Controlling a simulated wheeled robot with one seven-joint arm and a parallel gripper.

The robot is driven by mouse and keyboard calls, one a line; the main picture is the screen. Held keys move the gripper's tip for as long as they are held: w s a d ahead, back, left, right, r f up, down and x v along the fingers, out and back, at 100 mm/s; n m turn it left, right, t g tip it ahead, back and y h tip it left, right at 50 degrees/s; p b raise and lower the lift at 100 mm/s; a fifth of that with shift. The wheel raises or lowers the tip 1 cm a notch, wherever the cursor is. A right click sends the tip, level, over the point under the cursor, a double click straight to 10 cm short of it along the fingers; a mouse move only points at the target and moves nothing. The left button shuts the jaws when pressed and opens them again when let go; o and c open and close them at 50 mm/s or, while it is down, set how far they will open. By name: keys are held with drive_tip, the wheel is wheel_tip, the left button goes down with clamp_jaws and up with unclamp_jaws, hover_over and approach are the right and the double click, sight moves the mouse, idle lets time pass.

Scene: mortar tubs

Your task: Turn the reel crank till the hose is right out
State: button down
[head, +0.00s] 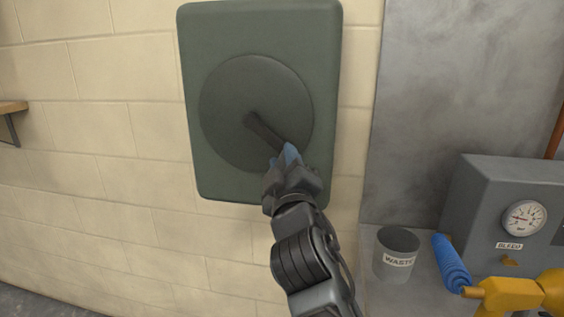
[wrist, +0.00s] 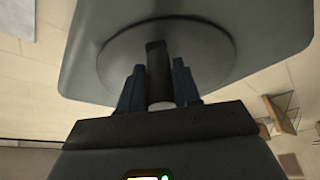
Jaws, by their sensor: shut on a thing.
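The reel (head: 218,85) is a round dark green disc on a green rectangular housing (head: 200,180), fixed to the block wall. Its dark crank (head: 262,130) runs from the disc's centre down and to the right. My gripper (head: 290,157) is at the crank's outer end, at the lower right of the disc. In the wrist view the blue fingers of my gripper (wrist: 158,90) stand on both sides of the crank (wrist: 158,62), shut on its handle (wrist: 160,106).
At the lower right, a grey waste cup (head: 396,258) stands beside a blue coiled hose (head: 452,264) with a yellow tool (head: 520,295). A grey box with a gauge (head: 524,218) is behind them. A wooden shelf (head: 12,107) is at the far left.

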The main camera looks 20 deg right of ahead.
drive_tip(key=c, duration=0.9)
unclamp_jaws()
drive_tip(key=shift+r, duration=0.1)
drive_tip(key=shift+s, duration=0.1)
drive_tip(key=shift+s+a+f, duration=0.1)
drive_tip(key=shift+s+f, duration=0.1)
drive_tip(key=b+v, duration=0.2)
drive_tip(key=v, duration=0.5)
drive_tip(key=shift+s+r, duration=0.1)
